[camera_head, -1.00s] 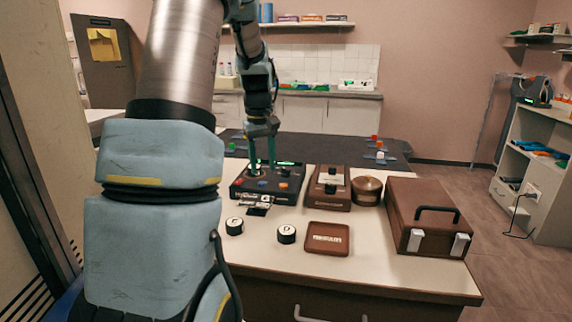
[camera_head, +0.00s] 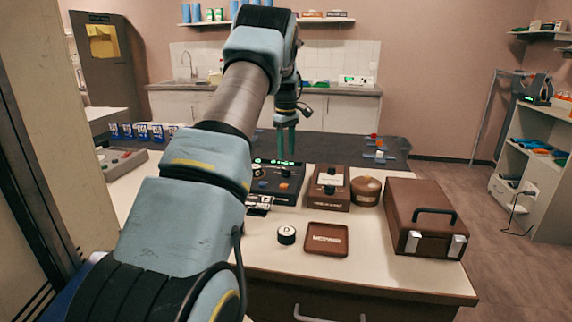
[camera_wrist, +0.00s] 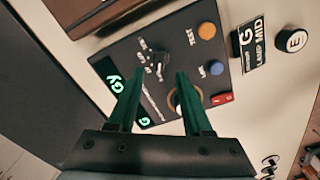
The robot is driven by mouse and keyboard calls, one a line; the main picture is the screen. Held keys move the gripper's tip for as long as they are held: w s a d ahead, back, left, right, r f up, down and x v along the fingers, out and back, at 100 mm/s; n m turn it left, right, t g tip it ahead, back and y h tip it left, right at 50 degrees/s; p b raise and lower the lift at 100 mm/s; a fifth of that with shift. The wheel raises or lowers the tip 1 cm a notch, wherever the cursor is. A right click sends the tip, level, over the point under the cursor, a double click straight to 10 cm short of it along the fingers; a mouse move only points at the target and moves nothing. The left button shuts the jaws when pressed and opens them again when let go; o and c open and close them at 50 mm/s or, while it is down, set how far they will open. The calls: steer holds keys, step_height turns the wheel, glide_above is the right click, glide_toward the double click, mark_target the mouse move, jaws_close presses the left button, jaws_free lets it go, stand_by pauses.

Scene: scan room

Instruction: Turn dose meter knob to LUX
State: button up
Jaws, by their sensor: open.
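The dose meter (camera_head: 290,197) appears to be the black box with lit green displays on the table in the head view. In the wrist view its panel (camera_wrist: 186,52) fills the middle, with a green "GY" readout. A black knob (camera_wrist: 158,62) with small labels around it sits on the panel; its pointer setting is too small to read. My gripper (camera_head: 286,153) is open and empty above the box's back edge, apart from it. In the wrist view the green fingers of my gripper (camera_wrist: 158,78) straddle the view just below the knob. A gold ring is partly hidden by the right finger.
The panel also has an orange button (camera_wrist: 206,31), a blue button (camera_wrist: 217,68) and a red switch (camera_wrist: 222,99). A brown device (camera_head: 329,200), round brown pot (camera_head: 366,191), brown case (camera_head: 425,215) and brown tray (camera_head: 327,239) stand to the right. A round token (camera_head: 286,235) lies in front.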

mark_target(286, 169)
step_height(286, 169, down, 6)
steer(key=shift+p, duration=0.55)
jaws_close()
stand_by(0.3)
